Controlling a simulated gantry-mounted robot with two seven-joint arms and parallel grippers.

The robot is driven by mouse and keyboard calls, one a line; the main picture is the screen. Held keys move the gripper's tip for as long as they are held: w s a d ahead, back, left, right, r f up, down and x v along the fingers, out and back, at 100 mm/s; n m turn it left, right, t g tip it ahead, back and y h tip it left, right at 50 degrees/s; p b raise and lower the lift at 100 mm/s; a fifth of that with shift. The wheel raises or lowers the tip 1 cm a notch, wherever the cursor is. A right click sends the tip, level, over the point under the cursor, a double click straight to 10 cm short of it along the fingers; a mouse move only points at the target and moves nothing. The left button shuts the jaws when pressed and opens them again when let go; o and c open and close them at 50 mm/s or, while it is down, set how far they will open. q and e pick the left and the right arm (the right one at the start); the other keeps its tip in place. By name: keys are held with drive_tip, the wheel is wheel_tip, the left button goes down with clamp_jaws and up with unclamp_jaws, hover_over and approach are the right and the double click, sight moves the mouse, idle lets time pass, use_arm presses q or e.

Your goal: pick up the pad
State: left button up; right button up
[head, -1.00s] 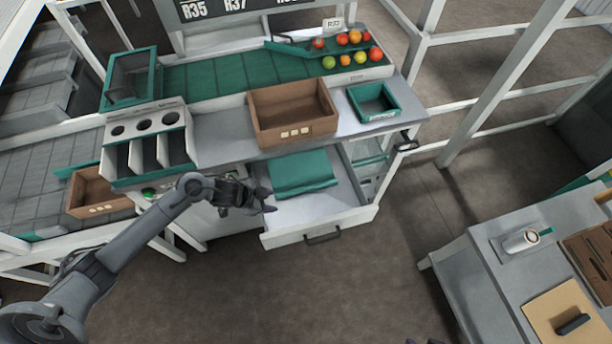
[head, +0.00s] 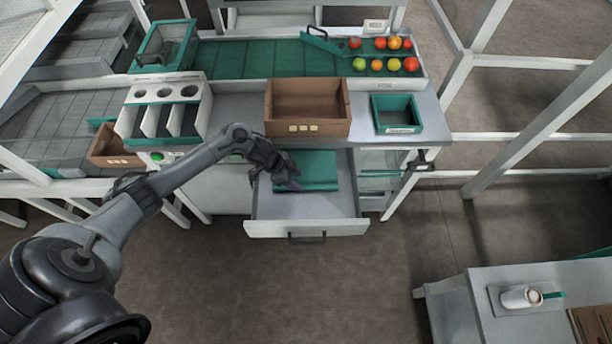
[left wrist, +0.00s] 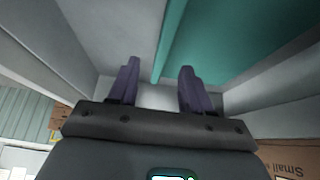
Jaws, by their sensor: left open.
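The pad (head: 312,170) is a green, folded-looking sheet lying in the open white drawer (head: 305,226) under the bench. In the left wrist view the pad (left wrist: 225,40) fills the upper right, with its edge running between the fingers. My left gripper (head: 291,180) is at the pad's left side in the head view, over the drawer. It is open, and its two purple fingers (left wrist: 158,85) stand apart with nothing seen held between them. Whether the fingers touch the pad I cannot tell. My right gripper is not in view.
Above the drawer, the bench holds a brown crate (head: 308,132), a green bin (head: 397,128) and a white divided holder (head: 163,120). Several tomatoes (head: 380,44) sit behind. A side table with a cup (head: 522,297) stands at lower right. The floor before the drawer is clear.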

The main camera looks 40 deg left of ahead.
sight(306, 186)
use_arm(q)
drive_tip(key=shift+b+x, duration=0.7)
drive_tip(key=shift+x, duration=2.1)
drive_tip(key=shift+w+a, duration=0.15)
drive_tip(key=shift+a, duration=0.05)
clamp_jaws()
